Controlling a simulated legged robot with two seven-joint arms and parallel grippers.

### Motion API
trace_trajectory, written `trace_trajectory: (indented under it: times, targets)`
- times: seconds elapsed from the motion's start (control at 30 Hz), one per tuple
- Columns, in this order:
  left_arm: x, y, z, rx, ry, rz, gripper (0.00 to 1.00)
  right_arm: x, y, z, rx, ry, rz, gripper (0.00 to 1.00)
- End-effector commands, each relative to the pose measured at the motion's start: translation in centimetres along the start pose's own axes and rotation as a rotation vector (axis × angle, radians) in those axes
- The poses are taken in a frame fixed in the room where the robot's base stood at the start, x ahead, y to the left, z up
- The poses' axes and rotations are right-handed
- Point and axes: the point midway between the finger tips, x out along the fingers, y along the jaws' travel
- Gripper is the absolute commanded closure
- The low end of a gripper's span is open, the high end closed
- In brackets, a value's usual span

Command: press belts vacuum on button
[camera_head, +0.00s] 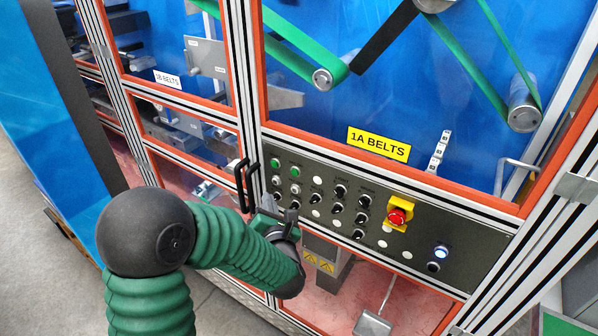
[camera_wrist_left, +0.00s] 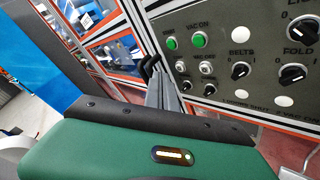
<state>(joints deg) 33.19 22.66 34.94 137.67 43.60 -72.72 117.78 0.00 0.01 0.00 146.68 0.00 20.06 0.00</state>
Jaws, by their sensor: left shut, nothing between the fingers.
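The dark control panel (camera_head: 345,210) has two green buttons at its upper left. In the left wrist view the right green button (camera_wrist_left: 198,40) is under a label that appears to read "VAC ON". The other green button (camera_wrist_left: 172,43) is to its left. A light button (camera_wrist_left: 207,67), apparently "VAC OFF", is below the right one. A "BELTS" knob (camera_wrist_left: 240,71) is further right. My left gripper (camera_head: 272,206) is shut and empty, low in front of the panel's left end. Its grey fingers (camera_wrist_left: 166,94) are below and left of the green buttons, with no visible contact on them. My right gripper is not in view.
A black door handle (camera_head: 245,185) stands out just left of the panel. A red emergency stop (camera_head: 398,215) on a yellow plate and a lit button (camera_head: 441,251) are further right. Several black knobs fill the middle. Clear windows above show green belts (camera_head: 470,65).

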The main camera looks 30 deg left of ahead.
Motion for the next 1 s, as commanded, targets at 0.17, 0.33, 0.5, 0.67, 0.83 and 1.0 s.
trace_trajectory:
  times: [0.17,0.33,0.5,0.67,0.83,1.0]
  targets:
    - [0.5,-0.5,0.4,0.002,0.001,-0.002,1.0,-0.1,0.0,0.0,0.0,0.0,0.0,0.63]
    - [2.0,-1.7,1.6,0.001,0.0,-0.003,1.0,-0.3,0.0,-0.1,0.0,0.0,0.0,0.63]
    - [3.8,-2.9,2.9,0.0,0.0,-0.002,1.0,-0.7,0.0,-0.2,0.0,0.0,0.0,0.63]
    - [5.2,-4.1,3.7,0.001,-0.001,-0.002,1.0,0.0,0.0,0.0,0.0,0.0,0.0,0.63]
    - [6.0,-4.6,4.4,0.003,-0.001,-0.002,1.0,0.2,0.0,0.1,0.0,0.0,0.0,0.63]
    - [6.1,-4.6,4.5,0.004,-0.001,-0.002,1.0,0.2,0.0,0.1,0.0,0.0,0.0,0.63]
